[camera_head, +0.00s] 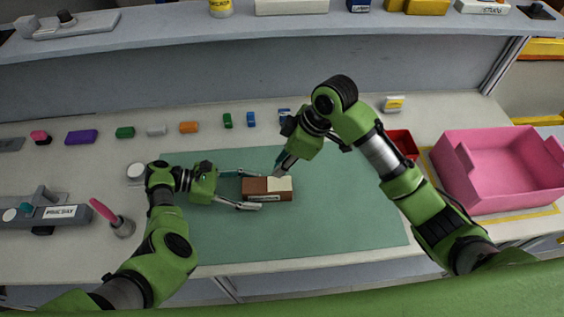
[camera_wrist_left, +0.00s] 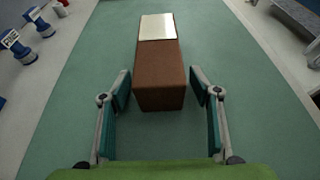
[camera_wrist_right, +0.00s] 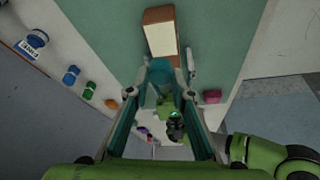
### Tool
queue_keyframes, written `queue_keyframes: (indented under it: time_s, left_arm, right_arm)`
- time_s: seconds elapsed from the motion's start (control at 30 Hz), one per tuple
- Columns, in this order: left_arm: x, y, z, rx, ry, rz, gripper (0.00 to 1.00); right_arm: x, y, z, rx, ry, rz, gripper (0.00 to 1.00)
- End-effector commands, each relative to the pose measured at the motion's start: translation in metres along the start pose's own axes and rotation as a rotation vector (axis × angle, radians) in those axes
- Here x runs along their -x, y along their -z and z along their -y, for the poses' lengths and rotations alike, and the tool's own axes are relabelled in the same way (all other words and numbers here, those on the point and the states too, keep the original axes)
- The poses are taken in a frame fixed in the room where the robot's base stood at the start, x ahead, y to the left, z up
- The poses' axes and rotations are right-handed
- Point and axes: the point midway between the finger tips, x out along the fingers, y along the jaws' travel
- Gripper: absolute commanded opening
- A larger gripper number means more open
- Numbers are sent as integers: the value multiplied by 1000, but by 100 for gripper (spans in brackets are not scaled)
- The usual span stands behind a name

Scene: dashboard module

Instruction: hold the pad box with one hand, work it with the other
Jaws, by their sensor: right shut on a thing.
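The pad box (camera_head: 255,186) is a brown block with a cream patch on the right part of its top, lying flat on the green mat. The pad box also shows in the left wrist view (camera_wrist_left: 160,88) and the right wrist view (camera_wrist_right: 160,16). My left gripper (camera_head: 246,190) is open, its fingers spread either side of the box's left end, with gaps in the left wrist view (camera_wrist_left: 160,85). Contact there is unclear.
A pink bin (camera_head: 500,190) stands at the right, a small red tray (camera_head: 403,142) beside it. Several small coloured blocks line the back of the table. At the left are a grey fixture (camera_head: 45,213) and a pink-handled tool (camera_head: 103,210) in a cup. The mat's right part is clear.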

Motion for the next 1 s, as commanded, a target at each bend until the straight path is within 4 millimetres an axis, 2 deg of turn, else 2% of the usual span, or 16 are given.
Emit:
queue_keyframes:
  time_s: [0.27,0.37,0.47,0.8,1.0]
  left_arm:
    - [1,0,0,0,0,0,56]
    - [6,0,0,0,-1,-1,56]
    - [20,1,-1,-1,-3,-3,56]
    - [92,1,-1,0,-3,-3,56]
    - [115,0,0,0,0,0,56]
  right_arm:
    - [0,0,0,0,0,0,2]
    - [0,0,0,0,0,0,2]
    - [0,0,0,0,0,0,2]
    - [0,0,0,0,0,0,2]
    - [0,0,0,0,0,0,2]
